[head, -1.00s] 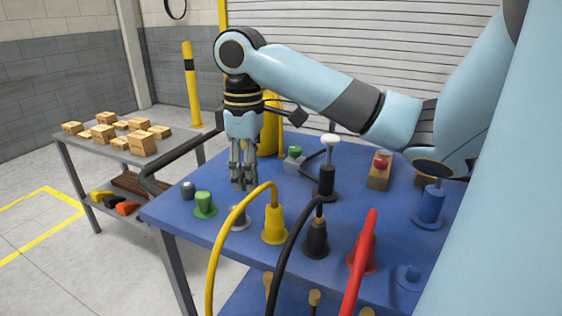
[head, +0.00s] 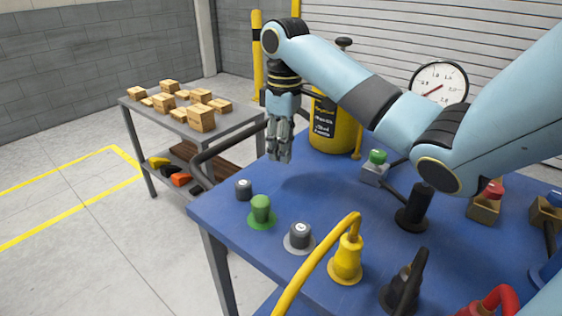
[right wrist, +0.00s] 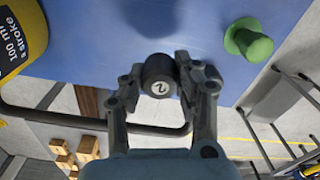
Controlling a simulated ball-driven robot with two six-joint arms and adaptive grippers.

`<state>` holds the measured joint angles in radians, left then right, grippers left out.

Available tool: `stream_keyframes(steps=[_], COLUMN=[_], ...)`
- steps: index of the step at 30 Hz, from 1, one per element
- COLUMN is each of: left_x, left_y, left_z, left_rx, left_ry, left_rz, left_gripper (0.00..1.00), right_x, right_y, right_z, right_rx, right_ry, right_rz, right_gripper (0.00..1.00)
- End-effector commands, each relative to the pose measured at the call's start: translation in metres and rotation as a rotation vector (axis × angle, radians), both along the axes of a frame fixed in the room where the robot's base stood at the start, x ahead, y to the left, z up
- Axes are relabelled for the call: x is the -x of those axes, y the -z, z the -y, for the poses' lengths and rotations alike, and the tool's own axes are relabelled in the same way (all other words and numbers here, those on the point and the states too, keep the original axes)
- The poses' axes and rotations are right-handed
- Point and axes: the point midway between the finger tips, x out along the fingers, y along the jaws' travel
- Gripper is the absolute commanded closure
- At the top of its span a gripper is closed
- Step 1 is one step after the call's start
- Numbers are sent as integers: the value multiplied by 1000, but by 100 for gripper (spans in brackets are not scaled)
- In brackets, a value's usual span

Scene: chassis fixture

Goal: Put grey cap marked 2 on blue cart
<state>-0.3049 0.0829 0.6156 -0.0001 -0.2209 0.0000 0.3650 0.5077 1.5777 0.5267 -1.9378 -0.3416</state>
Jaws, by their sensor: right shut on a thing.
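In the right wrist view a dark grey cap (right wrist: 159,76) with a white disc marked 2 sits between the fingertips of my right gripper (right wrist: 160,72). The fingers are shut on its sides. In the head view my right gripper (head: 279,150) hangs fingers-down above the far left part of the blue cart (head: 320,190), apart from its top. There I cannot make out the held cap clearly among the fingers. My left gripper is in neither view.
A yellow cylinder (head: 334,125) stands behind. A grey side table (head: 165,112) holds several boxes.

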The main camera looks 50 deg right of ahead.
Motion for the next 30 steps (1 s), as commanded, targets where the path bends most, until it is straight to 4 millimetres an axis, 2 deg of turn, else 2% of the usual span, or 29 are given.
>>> stream_keyframes(steps=[3,7,10,16,28,29,30], left_x=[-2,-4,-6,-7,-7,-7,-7], left_y=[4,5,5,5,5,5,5], left_z=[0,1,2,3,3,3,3], left_rx=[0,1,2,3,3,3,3], left_ry=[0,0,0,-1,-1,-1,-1], left_rz=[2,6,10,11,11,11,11], left_gripper=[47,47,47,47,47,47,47], right_x=[-22,-34,-35,-35,-35,-35,-35], right_y=[14,20,29,58,63,64,64], right_z=[1,2,2,2,3,3,3], right_rx=[-1,1,1,1,2,3,2], right_ry=[1,-1,0,-1,-1,-1,-1], right_rz=[0,-1,-3,-3,-2,-1,0], right_gripper=[85,85,85,85,85,69,63])
